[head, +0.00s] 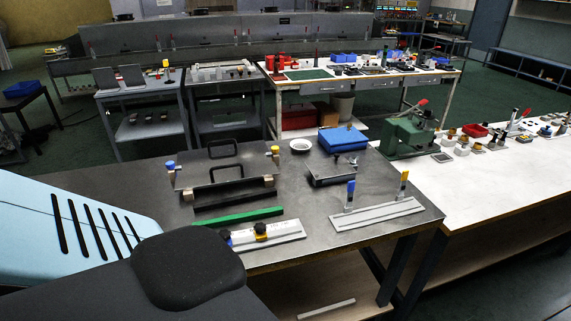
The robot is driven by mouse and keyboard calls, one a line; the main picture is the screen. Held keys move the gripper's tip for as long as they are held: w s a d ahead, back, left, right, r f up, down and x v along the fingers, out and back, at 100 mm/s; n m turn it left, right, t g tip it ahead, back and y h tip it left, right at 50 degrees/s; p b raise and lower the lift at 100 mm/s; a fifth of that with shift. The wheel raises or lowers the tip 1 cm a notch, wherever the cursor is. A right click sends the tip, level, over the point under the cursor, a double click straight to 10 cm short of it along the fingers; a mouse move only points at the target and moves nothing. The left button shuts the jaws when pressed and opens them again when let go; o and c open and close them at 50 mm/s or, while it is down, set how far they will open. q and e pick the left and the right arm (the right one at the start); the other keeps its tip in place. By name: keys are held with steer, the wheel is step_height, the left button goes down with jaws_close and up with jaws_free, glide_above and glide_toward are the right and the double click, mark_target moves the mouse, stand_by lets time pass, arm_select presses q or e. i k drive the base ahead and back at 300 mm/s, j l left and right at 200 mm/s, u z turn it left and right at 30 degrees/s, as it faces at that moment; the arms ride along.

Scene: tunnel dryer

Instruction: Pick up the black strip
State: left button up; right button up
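A dark, narrow bar that looks like the black strip (235,199) lies on the dark metal tabletop (315,226). It sits just in front of a grey metal plate fixture with two black handles (225,170), and behind a green strip (238,217). It is hard to tell apart from the dark table and the fixture's shadow. Neither of my grippers shows in the head view.
In front of the green strip is a light metal bar with black and yellow knobs (268,234). A grey rail with blue and yellow handled clamps (377,214) lies to the right. A white-topped bench (480,190) adjoins at right.

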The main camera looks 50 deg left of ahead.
mark_target(205, 206)
steer(key=k+j+z, duration=0.1)
steer(key=k+j, duration=0.75)
steer(key=k, duration=0.1)
